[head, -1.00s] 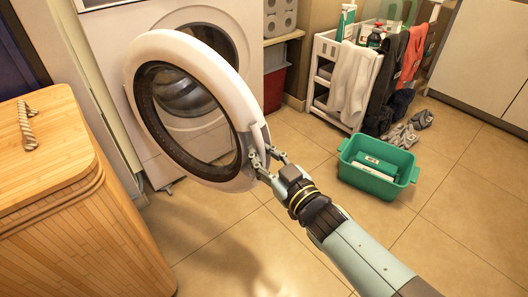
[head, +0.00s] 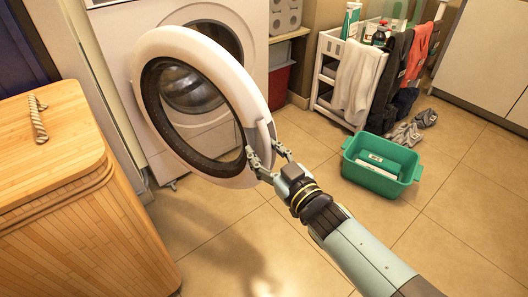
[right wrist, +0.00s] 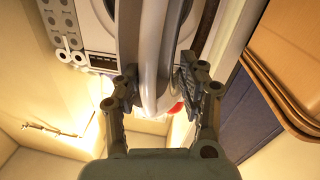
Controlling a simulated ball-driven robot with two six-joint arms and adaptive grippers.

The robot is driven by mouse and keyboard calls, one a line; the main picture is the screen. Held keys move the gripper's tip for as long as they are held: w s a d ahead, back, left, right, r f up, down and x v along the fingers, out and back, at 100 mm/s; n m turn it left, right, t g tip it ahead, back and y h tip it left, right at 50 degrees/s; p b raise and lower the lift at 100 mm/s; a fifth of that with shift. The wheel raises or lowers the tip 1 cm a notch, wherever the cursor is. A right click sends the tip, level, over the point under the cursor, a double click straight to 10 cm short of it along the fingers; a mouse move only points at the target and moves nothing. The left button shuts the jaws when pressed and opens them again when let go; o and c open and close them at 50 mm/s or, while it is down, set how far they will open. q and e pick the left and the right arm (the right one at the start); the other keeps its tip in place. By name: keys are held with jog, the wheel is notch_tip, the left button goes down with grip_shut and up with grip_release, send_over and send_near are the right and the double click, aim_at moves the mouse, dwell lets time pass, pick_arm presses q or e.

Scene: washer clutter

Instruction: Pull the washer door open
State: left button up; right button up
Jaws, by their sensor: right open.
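The washer (head: 215,110) stands at the back wall. Its round door (head: 251,84), a white ring with a dark inner rim and clear glass, is swung far out from the washer's front, baring the round opening. My right gripper (head: 268,158) is at the door's right edge, by the grey handle part. In the right wrist view, my right gripper (right wrist: 160,90) is open, with its fingers on either side of the door's edge (right wrist: 152,50); whether they touch it is unclear. My left gripper is not in view.
A wooden hamper (head: 70,180) with a rope handle stands at the left. A green basin (head: 375,184) is on the floor at the right, near a white cart (head: 326,72) with hanging clothes. Grey shoes lie beside the cart. The front floor is clear.

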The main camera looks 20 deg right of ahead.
jog(key=v, duration=1.2)
